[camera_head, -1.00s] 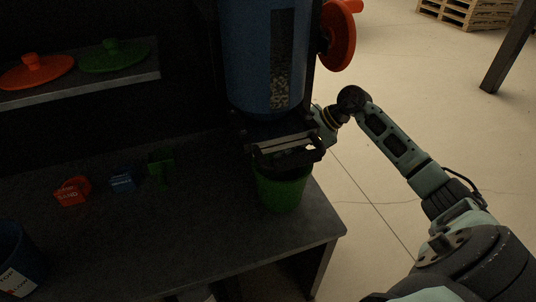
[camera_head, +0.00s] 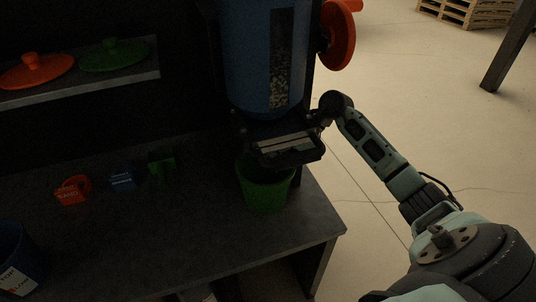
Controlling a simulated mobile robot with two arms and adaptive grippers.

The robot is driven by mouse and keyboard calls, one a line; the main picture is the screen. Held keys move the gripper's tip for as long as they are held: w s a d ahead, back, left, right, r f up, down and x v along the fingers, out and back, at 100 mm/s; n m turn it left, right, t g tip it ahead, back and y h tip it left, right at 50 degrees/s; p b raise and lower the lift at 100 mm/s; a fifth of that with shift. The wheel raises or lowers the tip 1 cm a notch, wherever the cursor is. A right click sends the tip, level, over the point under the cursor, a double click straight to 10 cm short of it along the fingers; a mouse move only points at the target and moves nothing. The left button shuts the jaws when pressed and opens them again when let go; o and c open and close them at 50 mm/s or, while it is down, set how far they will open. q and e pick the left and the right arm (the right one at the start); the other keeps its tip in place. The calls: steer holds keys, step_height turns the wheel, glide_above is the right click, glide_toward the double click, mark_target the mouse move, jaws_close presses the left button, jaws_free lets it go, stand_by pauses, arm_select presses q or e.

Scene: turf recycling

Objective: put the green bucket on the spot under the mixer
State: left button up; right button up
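The green bucket (camera_head: 266,193) stands upright at the right part of the dark table, below the blue mixer (camera_head: 262,60). Its top and rear are partly hidden by my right gripper (camera_head: 284,150) and the mixer's lower part. My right arm reaches in from the right, and the gripper is over the bucket's rim; its fingers are dark and I cannot tell how far apart they are or whether they touch the rim. The spot under the mixer cannot be made out in the shade. My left gripper is not in view.
A shelf (camera_head: 130,68) at the upper left holds an orange lid (camera_head: 37,72) and a green lid (camera_head: 113,55). Orange (camera_head: 72,191), blue (camera_head: 123,179) and green (camera_head: 161,167) scoop-like items lie on the table (camera_head: 190,230). A blue bucket (camera_head: 20,255) is at the left edge.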

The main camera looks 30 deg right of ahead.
steer(key=shift+o, duration=1.4)
steer(key=shift+r, duration=0.1)
steer(key=v, duration=1.2)
steer(key=shift+s, duration=0.1)
